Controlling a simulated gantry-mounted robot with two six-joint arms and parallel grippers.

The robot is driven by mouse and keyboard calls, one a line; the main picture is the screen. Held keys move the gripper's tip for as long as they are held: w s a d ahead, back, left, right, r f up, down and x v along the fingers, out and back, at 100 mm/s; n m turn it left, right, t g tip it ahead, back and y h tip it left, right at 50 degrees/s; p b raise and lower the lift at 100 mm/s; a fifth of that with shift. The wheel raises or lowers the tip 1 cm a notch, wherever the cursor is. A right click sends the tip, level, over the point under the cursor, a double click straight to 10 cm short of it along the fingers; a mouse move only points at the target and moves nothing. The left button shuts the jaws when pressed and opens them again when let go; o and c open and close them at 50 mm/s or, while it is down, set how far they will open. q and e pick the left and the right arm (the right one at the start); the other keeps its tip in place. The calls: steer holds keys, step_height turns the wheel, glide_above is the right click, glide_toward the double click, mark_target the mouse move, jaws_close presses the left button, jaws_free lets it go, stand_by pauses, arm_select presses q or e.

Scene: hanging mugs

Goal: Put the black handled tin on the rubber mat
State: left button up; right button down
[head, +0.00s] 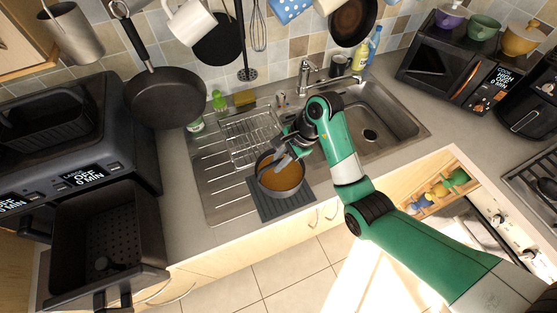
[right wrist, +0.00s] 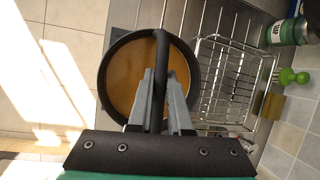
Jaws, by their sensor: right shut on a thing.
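The black handled tin (head: 271,186) is round and dark, with an orange-brown inside, and shows over the rubber mat in the head view. The dark grey ribbed rubber mat (head: 284,210) lies at the front of the sink's drainboard. I cannot tell whether the tin touches it. My right gripper (head: 283,160) is above the tin. In the right wrist view the fingers (right wrist: 161,95) are shut on the tin's black handle, with the tin (right wrist: 124,75) just beyond them. My left gripper is not in view.
A wire dish rack (head: 250,137) stands just behind the tin; it also shows in the right wrist view (right wrist: 225,85). The sink basin (head: 385,120) is to the right. An open air fryer drawer (head: 140,225) juts out at left. Pans and mugs hang along the back wall.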

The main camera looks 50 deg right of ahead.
mark_target(277, 178)
step_height(277, 178, down, 5)
steer(key=b, duration=0.3)
steer(key=shift+f, duration=0.1)
steer(key=shift+f+b, duration=0.5)
steer(key=shift+f, duration=0.85)
steer(key=shift+f, duration=0.3)
steer(key=shift+c, duration=2.2)
jaws_free()
